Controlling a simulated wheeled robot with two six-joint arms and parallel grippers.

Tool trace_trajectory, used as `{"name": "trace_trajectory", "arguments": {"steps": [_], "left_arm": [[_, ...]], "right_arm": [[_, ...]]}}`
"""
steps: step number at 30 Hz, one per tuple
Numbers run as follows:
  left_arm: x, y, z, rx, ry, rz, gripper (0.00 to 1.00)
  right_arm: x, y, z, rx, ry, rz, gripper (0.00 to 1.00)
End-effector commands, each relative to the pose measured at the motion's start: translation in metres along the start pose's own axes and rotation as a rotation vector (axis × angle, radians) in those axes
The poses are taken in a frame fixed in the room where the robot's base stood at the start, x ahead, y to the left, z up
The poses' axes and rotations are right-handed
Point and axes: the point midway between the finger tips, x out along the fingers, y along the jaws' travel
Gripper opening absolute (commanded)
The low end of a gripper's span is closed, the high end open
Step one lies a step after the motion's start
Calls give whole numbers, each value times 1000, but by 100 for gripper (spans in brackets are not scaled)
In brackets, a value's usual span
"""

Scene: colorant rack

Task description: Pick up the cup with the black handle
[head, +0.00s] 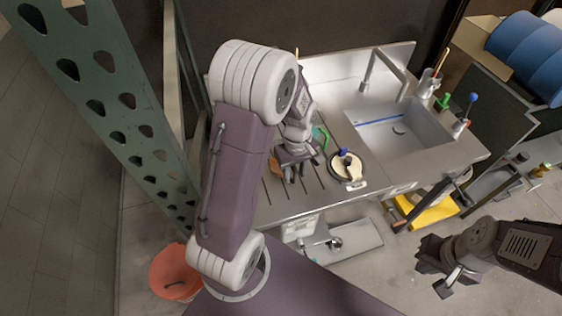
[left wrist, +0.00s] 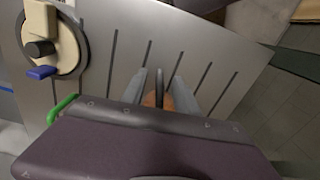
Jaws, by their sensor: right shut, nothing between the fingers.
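An orange-brown cup (head: 274,168) is on the grooved steel drainboard, mostly hidden by my left gripper in the head view. In the left wrist view a dark upright handle (left wrist: 160,86) shows between the fingers, with a bit of the orange-brown cup (left wrist: 150,100) behind my gripper body. My left gripper (head: 293,174) points down over the drainboard beside the cup. Its fingers (left wrist: 161,92) stand apart on either side of the handle, with a gap visible. I cannot tell whether they touch it. My right gripper (head: 440,272) is shut and empty, away at the lower right.
A round dish (head: 347,167) with a cream top, black knob and blue part stands right of my left gripper. A green-handled item (head: 320,137) is close behind. The sink (head: 400,130) lies right. An orange bucket (head: 175,272) stands on the floor.

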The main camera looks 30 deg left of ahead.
Motion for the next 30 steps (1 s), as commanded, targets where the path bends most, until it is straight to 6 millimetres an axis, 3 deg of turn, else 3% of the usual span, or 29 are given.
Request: {"name": "trace_trajectory", "arguments": {"steps": [4, 11, 12, 16, 30], "left_arm": [[23, -1, 1, 0, -2, -2, 36], [27, 0, 1, 0, 1, 1, 36], [27, 0, 1, 1, 1, 1, 33], [27, 0, 1, 1, 1, 1, 0], [27, 0, 1, 1, 1, 1, 0]], "right_arm": [[1, 0, 0, 0, 0, 0, 0], [1, 0, 0, 0, 0, 0, 0], [1, 0, 0, 0, 0, 0, 0], [1, 0, 0, 0, 0, 0, 0], [1, 0, 0, 0, 0, 0, 0]]}}
